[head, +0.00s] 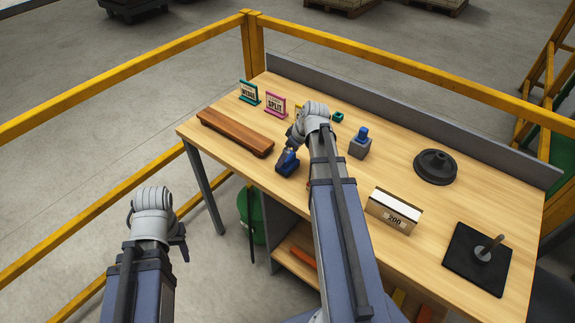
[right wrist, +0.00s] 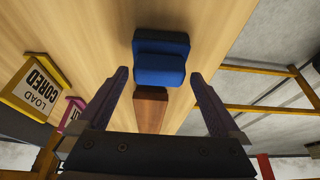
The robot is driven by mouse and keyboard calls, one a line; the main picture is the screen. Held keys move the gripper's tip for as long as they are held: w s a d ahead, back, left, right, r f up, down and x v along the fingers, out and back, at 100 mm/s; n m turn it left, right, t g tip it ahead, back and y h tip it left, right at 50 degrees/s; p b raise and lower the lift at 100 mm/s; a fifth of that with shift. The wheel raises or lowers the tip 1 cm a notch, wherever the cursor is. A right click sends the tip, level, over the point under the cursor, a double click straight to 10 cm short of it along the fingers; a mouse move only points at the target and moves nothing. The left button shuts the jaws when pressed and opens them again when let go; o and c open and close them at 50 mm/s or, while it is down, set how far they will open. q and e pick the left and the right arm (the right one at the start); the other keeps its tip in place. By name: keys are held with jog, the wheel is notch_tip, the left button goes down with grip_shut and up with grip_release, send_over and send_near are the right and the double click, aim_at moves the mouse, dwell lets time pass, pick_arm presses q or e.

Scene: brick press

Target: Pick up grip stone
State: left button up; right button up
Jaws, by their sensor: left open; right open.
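A blue block (head: 286,168), which looks like the grip stone, lies on the wooden table near its front edge. In the right wrist view the blue block (right wrist: 159,66) shows a darker back part and sits just past the fingertips, between their lines. My right gripper (right wrist: 160,78) is open and empty, with one finger to each side of the block. In the head view my right gripper (head: 289,153) is partly hidden by its own wrist, just above the block. My left gripper (head: 181,243) is open and empty, off the table at the lower left.
A brown wooden plank (head: 235,131) lies left of the block. A grey cube with a blue top (head: 360,146), a black round piece (head: 435,166), a box marked 200 (head: 394,210) and a black plate (head: 462,262) stand to the right. Small signs (head: 275,104) stand behind.

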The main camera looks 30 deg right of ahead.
jog(key=b+x, duration=0.4)
jog(key=x, duration=0.1)
jog(key=shift+w+d, duration=0.1)
jog(key=shift+r, duration=0.1)
jog(key=c, duration=1.2)
jog(key=shift+c, duration=0.2)
notch_tip(320, 180, up, 10)
jog(key=p, duration=1)
